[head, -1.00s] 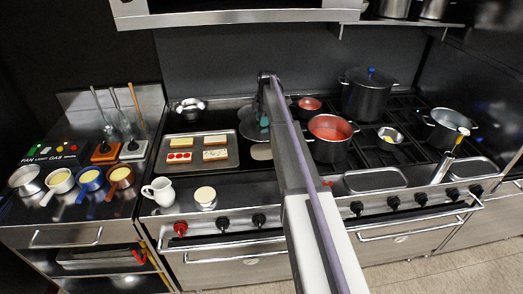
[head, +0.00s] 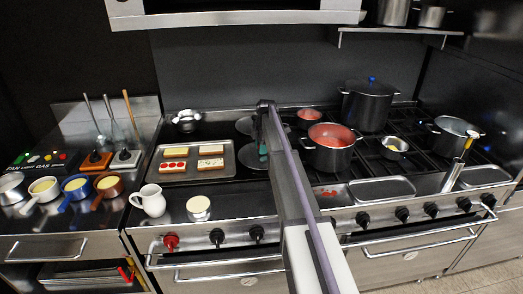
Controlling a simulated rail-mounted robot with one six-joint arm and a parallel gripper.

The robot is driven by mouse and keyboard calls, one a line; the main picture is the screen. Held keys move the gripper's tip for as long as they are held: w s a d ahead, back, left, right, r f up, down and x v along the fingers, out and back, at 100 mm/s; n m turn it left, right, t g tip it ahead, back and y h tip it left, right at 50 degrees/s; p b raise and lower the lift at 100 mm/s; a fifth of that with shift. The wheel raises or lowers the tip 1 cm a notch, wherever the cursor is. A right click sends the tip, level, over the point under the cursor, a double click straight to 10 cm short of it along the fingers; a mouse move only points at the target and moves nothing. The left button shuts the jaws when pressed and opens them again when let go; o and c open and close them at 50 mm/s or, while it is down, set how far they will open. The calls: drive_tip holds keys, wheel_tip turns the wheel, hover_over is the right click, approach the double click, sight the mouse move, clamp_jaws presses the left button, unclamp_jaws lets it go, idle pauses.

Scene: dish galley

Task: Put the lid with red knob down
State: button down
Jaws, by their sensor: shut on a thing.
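My gripper (head: 263,147) hangs from the end of my arm, over the dark round plates between the sandwich tray and the red pot. It is small here and partly hidden by my own arm. It appears shut on a grey-green disc (head: 249,155), which looks like the lid. The disc shows left of the arm, over the front round plate. I cannot see a red knob on it; the gripper and arm cover its middle and right side. I cannot tell whether the disc touches the surface below.
A tray (head: 228,174) with sandwiches lies to the left. An open pot of red food (head: 331,157) and a small red pan (head: 309,119) stand to the right. A white jug (head: 152,202) and a round cream-topped item (head: 198,207) stand in front. A blue-knobbed pot (head: 367,106) stands behind.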

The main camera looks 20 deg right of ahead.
drive_tip(key=shift+f, duration=0.25)
drive_tip(key=c, duration=0.8)
unclamp_jaws()
drive_tip(key=shift+r, duration=0.1)
drive_tip(key=shift+o, duration=0.2)
wheel_tip(320, 180, up, 12)
drive_tip(key=d+p, duration=0.1)
drive_tip(key=p, duration=1.1)
drive_tip(key=shift+d+r, duration=0.2)
drive_tip(key=shift+d, duration=0.05)
drive_tip(key=shift+f, duration=0.1)
